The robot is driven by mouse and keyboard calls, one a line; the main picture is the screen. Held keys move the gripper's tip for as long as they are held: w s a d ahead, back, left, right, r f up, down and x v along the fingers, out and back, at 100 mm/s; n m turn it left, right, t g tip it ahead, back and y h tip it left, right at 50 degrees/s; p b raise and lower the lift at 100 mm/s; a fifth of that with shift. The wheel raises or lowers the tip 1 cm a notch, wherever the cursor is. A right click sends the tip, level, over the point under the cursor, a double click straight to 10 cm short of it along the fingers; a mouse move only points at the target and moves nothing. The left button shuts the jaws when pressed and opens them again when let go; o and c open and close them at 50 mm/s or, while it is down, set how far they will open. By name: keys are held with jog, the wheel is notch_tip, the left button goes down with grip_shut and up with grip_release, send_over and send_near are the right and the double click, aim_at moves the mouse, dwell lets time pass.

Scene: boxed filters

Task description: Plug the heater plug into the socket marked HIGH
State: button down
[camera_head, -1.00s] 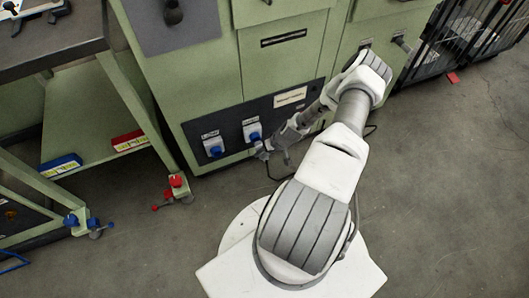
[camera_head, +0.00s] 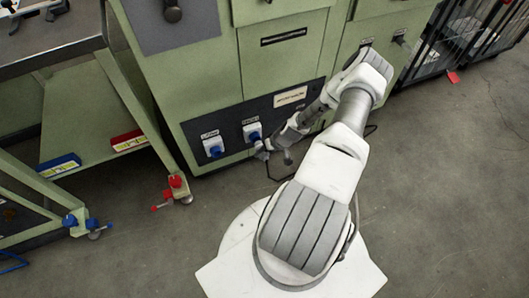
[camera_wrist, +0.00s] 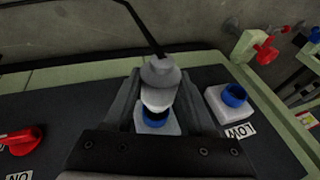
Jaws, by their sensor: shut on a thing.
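My gripper (camera_wrist: 157,98) is shut on the grey heater plug (camera_wrist: 160,72), whose dark cable runs up and away in the wrist view. The plug's pale front end lines up over a white socket (camera_wrist: 172,129) with a blue ring, partly covering it. I cannot tell whether they touch. This socket's label is hidden in the wrist view. The socket marked LOW (camera_wrist: 232,97) is to its right. In the head view, the LOW socket (camera_head: 213,147) is left and the other socket (camera_head: 252,132) right, its label too small to read surely. My gripper (camera_head: 268,150) is just below and right of that one.
A red switch (camera_wrist: 22,140) sits on the dark panel, left in the wrist view. In the head view, a green-framed bench (camera_head: 95,150) with red and blue boxes stands left of the green cabinet (camera_head: 285,68). Black wire cages (camera_head: 455,45) stand right.

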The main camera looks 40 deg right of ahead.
aim_at(261, 144)
jog(key=shift+w+d, duration=0.1)
jog(key=shift+w, duration=0.25)
jog(key=shift+w+d+b, duration=0.2)
jog(key=shift+w+b, duration=0.2)
jog(key=shift+w, duration=0.4)
jog(key=shift+w+d+b, duration=0.15)
jog(key=shift+w+b, duration=0.25)
jog(key=shift+w, duration=0.35)
jog(key=shift+c, duration=0.7)
grip_release()
jog(key=p+v, duration=0.6)
jog(key=v, duration=1.1)
jog(key=shift+r, duration=0.3)
